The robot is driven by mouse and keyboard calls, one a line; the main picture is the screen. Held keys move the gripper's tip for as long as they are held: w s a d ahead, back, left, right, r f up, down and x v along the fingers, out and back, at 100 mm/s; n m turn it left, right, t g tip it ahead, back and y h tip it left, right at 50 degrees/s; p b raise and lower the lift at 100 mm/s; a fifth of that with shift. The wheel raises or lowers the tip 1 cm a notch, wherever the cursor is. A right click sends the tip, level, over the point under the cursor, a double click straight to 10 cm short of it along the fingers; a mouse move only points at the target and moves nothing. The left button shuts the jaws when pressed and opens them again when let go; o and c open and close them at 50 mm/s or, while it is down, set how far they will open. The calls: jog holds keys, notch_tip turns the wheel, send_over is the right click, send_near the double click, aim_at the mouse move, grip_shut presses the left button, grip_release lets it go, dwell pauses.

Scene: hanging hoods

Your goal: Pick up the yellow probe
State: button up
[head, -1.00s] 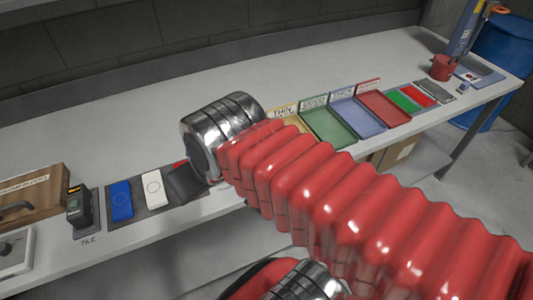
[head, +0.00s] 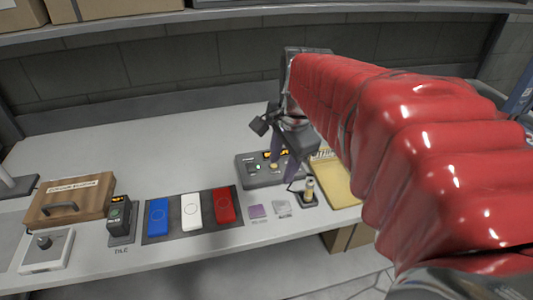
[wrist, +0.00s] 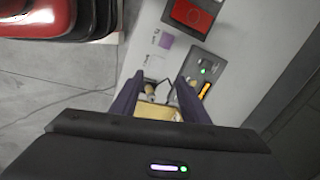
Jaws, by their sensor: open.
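The yellow probe (head: 309,189) stands upright in a small dark holder (head: 308,203) near the bench's front edge, right of the grey meter box (head: 258,176). In the wrist view the probe (wrist: 149,89) shows small, between the finger lines. My gripper (head: 284,158) is open and empty above the bench, by the meter box and to the left of the probe in the head view. Its two dark purple fingers (wrist: 160,76) spread on either side of the probe in the wrist view. The height gap is hard to judge.
A dark mat holds blue (head: 158,216), white (head: 192,211) and red (head: 224,205) blocks. A back wall closes the bench.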

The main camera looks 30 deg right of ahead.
aim_at(311, 182)
jog(key=d+f+m+g+y, duration=0.1)
jog(key=d+f+m, duration=0.1)
jog(key=d+m, duration=1)
jog(key=shift+w+d+f, duration=0.3)
jog(key=shift+w+d, duration=0.1)
jog(key=shift+d, duration=0.35)
jog(key=shift+w+a+f, duration=0.1)
jog(key=shift+w+f, duration=0.1)
jog(key=shift+f, duration=1.2)
jog(key=shift+w+a+f, duration=0.15)
jog(key=shift+w+f, duration=0.05)
jog(key=shift+f, duration=1.25)
jog(key=shift+w+a+f, duration=0.1)
jog(key=shift+w+f, duration=0.1)
jog(key=shift+f, duration=1.2)
jog(key=shift+w+a+f, duration=0.1)
jog(key=shift+w+f, duration=0.1)
jog(key=shift+f, duration=1.1)
jog(key=shift+w+a+f, duration=0.1)
jog(key=shift+w+f, duration=0.05)
jog(key=shift+f, duration=1.15)
grip_shut()
